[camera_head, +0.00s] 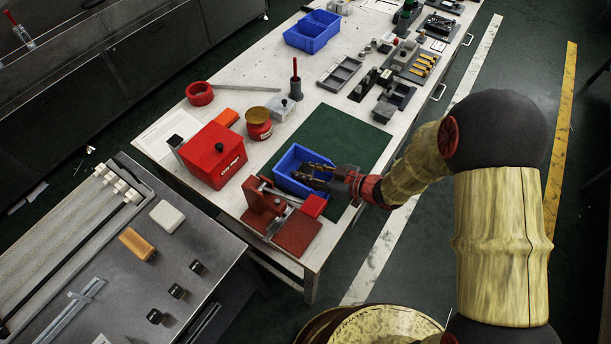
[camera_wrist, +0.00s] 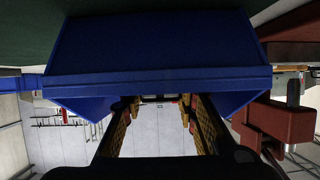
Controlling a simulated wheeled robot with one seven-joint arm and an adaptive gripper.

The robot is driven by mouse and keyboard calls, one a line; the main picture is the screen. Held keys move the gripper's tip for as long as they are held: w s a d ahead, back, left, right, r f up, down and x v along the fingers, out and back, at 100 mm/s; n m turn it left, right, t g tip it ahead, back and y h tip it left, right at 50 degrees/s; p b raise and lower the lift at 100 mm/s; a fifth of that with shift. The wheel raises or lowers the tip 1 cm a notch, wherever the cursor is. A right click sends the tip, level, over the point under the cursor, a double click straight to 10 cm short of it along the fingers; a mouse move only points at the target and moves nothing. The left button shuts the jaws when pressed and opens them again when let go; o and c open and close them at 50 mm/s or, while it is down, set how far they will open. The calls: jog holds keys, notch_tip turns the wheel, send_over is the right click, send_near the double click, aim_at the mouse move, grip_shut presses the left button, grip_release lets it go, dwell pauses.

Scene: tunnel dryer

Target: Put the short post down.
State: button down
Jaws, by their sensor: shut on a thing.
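My gripper (camera_head: 309,174) is shut on the short post, low over the blue bin (camera_head: 285,184) on the workbench. The post is mostly hidden, and I cannot make out its shape or whether it touches the bin. In the wrist view, the two fingers of my gripper (camera_wrist: 161,104) stand some way apart.
A red fixture (camera_head: 297,235) stands just in front of the bin. A red box (camera_head: 212,155) and a red-and-yellow jar (camera_head: 258,124) stand to its left. The green mat (camera_head: 345,135) has bare room behind the bin. Another blue bin (camera_head: 312,32) lies farther back.

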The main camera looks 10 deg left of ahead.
jog(key=shift+f, duration=0.35)
jog(key=shift+f, duration=0.15)
jog(key=c, duration=1.4)
grip_release()
jog(key=shift+d+r, duration=0.15)
jog(key=shift+r, duration=0.1)
jog(key=p+v, duration=0.4)
jog(key=v, duration=0.7)
jog(key=shift+s+d, duration=0.15)
jog(key=shift+d, duration=0.2)
jog(key=shift+r, duration=0.1)
